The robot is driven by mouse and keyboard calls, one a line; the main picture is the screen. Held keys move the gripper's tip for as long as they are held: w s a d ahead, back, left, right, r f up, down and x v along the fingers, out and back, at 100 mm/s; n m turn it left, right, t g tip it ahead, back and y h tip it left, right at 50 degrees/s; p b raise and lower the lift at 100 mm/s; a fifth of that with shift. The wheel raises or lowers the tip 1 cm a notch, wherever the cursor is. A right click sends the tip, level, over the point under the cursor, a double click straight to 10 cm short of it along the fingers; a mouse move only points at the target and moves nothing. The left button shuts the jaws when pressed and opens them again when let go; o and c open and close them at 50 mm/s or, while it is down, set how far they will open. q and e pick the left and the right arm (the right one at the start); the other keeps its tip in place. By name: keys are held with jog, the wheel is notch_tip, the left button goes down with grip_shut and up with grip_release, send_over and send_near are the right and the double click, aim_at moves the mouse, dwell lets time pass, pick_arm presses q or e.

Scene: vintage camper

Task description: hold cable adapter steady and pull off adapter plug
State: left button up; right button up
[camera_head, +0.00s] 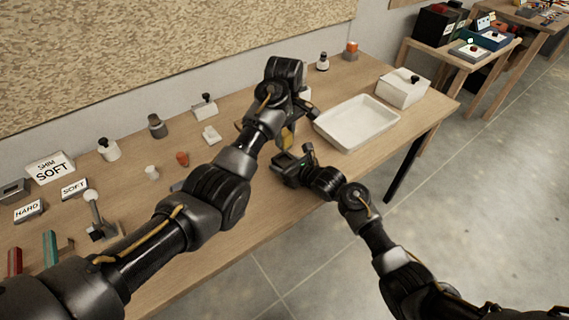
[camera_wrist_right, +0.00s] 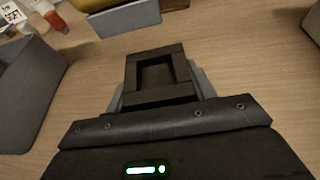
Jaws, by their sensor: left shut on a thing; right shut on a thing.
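My left gripper (camera_head: 289,136) is low over the table's middle, with a yellow piece (camera_head: 287,139) at its jaws. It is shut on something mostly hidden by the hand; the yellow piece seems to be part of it. My right gripper (camera_head: 288,164) is just in front of and below it, close to the tabletop. In the right wrist view, the right gripper (camera_wrist_right: 159,84) is shut on a dark block-like piece (camera_wrist_right: 155,78) with a recessed face. Beyond it are a grey slab (camera_wrist_right: 126,21) and a yellow edge (camera_wrist_right: 93,4), apart from the dark piece. I cannot tell plug from adapter.
Several small items, including an orange piece (camera_head: 182,159) and a SOFT card (camera_head: 74,187), lie left.

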pick_arm(q)
jog(key=shift+r, duration=0.45)
pick_arm(e)
jog(key=o, duration=1.2)
jog(key=v, duration=1.2)
jog(key=shift+r, duration=0.1)
jog(key=shift+w+a, duration=0.1)
jog(key=x, duration=1.1)
jog(key=shift+w+a+f, duration=0.15)
jog(key=shift+w+f, duration=0.05)
jog(key=shift+f, duration=0.05)
pick_arm(q)
jog(key=shift+f, duration=0.15)
pick_arm(e)
jog(key=shift+w, duration=0.1)
